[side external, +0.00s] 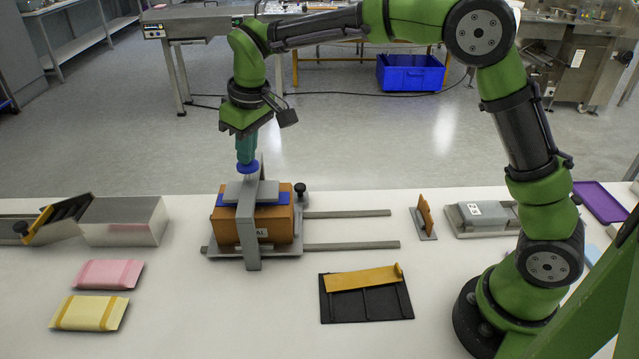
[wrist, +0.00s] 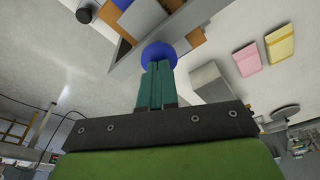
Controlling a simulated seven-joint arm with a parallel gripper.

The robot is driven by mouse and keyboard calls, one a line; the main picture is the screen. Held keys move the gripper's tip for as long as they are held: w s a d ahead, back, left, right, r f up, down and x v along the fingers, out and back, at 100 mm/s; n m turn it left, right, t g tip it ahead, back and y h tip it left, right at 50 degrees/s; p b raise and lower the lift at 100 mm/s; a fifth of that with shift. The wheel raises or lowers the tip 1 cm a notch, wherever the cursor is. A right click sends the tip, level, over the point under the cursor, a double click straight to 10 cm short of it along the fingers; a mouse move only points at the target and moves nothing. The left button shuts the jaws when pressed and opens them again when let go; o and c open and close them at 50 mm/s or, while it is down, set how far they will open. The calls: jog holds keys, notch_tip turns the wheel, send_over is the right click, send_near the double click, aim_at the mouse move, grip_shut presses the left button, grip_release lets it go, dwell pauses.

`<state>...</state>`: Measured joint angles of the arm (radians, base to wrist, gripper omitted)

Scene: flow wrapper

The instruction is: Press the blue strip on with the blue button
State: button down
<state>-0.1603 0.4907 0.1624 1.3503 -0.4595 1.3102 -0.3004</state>
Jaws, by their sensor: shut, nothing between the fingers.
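A brown box (side external: 226,229) sits in a grey frame (side external: 249,236) on the white table. A blue strip (side external: 284,197) lies across the box top, its middle hidden under a grey plate (side external: 236,191). The round blue button (side external: 247,168) is above the plate, at the top of the frame. My gripper (side external: 246,158) points down with its teal fingers shut, and their tips appear to touch the button. In the wrist view the button (wrist: 160,53) shows right at the tips of my gripper (wrist: 158,66). The exact contact is hard to see.
Two grey rails (side external: 345,213) run right from the frame. A black knob (side external: 300,188) stands behind the box. Pink (side external: 108,274) and yellow (side external: 90,313) packs lie front left, near a metal block (side external: 125,221). A black rack (side external: 366,305) lies in front.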

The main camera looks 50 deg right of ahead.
jog(key=shift+r, duration=3.05)
jog(key=shift+w+a+f, duration=0.1)
jog(key=shift+w, duration=0.05)
jog(key=s+d+m+t, duration=0.2)
jog(key=s+d, duration=0.3)
jog(key=s, duration=0.8)
jog(key=s+d+f+m+t+y, duration=0.1)
jog(key=s+d+m+t, duration=0.2)
jog(key=s, duration=1)
jog(key=d+m, duration=0.2)
jog(key=shift+s+d, duration=0.15)
jog(key=shift+d, duration=0.2)
